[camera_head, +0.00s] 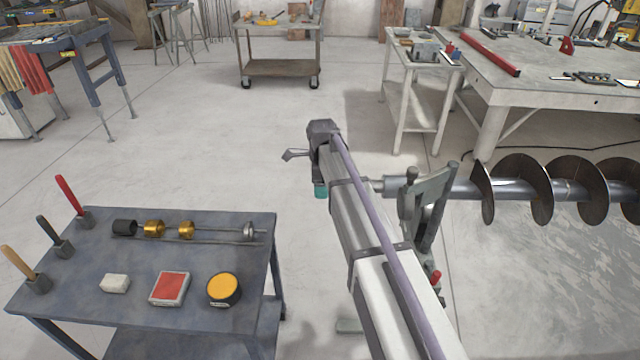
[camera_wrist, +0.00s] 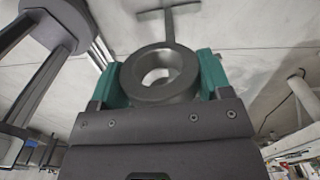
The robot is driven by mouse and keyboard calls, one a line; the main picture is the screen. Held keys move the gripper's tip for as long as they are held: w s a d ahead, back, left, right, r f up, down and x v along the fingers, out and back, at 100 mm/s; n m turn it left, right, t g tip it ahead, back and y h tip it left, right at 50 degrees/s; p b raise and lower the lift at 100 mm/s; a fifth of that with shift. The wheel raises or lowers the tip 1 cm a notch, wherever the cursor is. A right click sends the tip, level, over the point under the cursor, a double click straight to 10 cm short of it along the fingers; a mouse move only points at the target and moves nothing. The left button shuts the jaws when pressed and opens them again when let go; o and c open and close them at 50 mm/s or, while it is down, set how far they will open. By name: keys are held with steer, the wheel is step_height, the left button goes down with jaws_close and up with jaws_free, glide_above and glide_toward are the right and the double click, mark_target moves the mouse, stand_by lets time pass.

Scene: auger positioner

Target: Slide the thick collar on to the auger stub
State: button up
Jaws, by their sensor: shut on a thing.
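The thick collar (camera_wrist: 135,78) is a dark grey ring, seen with its hole facing the wrist camera. My gripper (camera_wrist: 158,80) has its green fingers on both sides of the collar and is shut on it. In the head view one teal finger of my gripper (camera_head: 321,190) shows below my wrist, and the collar is hidden there. The auger (camera_head: 515,188) lies horizontal at the right, and its thin stub (camera_head: 376,186) points left, just right of my arm in the picture. My arm covers the area by the stub's tip, so I cannot tell the gap. The collar's alignment with the stub cannot be told.
A grey positioner stand (camera_head: 430,205) holds the auger behind the stub, close to my arm. A dark cart (camera_head: 215,305) at the lower left carries several collars on rods, tools, a red box and a yellow-topped tin. Open floor (camera_head: 230,150) lies left of my arm.

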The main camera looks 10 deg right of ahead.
steer(key=shift+s+d, duration=0.35)
steer(key=shift+d, duration=0.95)
steer(key=shift+s+d, duration=0.35)
steer(key=shift+d, duration=0.95)
steer(key=shift+s+d, duration=0.35)
steer(key=shift+d, duration=0.95)
steer(key=o, duration=1.3)
step_height(320, 180, up, 11)
steer(key=p, duration=1.1)
steer(key=shift+r, duration=0.1)
steer(key=shift+f, duration=0.2)
